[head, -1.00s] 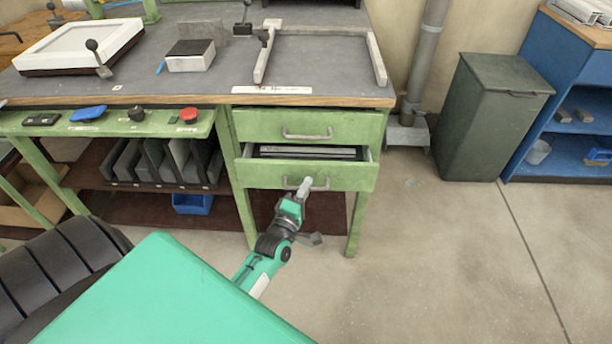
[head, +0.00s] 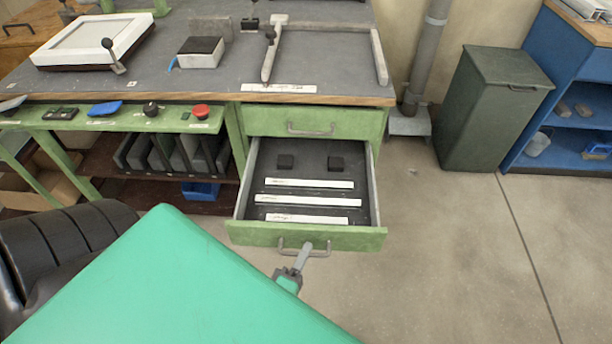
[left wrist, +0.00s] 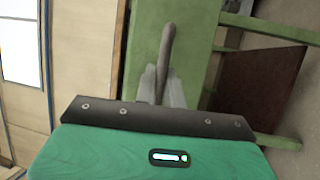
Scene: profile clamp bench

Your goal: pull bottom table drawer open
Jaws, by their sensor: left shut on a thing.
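The green bottom drawer (head: 240,236) of the table stands far out, and its dark interior shows. Inside lie several white labelled strips and two small black blocks. My left gripper (head: 302,254) is shut on the grey bar handle (head: 284,249) at the middle of the drawer front. In the left wrist view the handle (left wrist: 167,45) runs up from between the fingers (left wrist: 158,85). My green arm cover hides most of the left arm in the head view. My right gripper is in neither view.
The green top drawer (head: 270,121) above is shut. The grey bench top (head: 225,75) carries a frame and fixtures. A dark green bin (head: 485,110) and a blue shelf unit (head: 560,130) stand to the right. The floor (head: 450,260) right of the drawer is clear.

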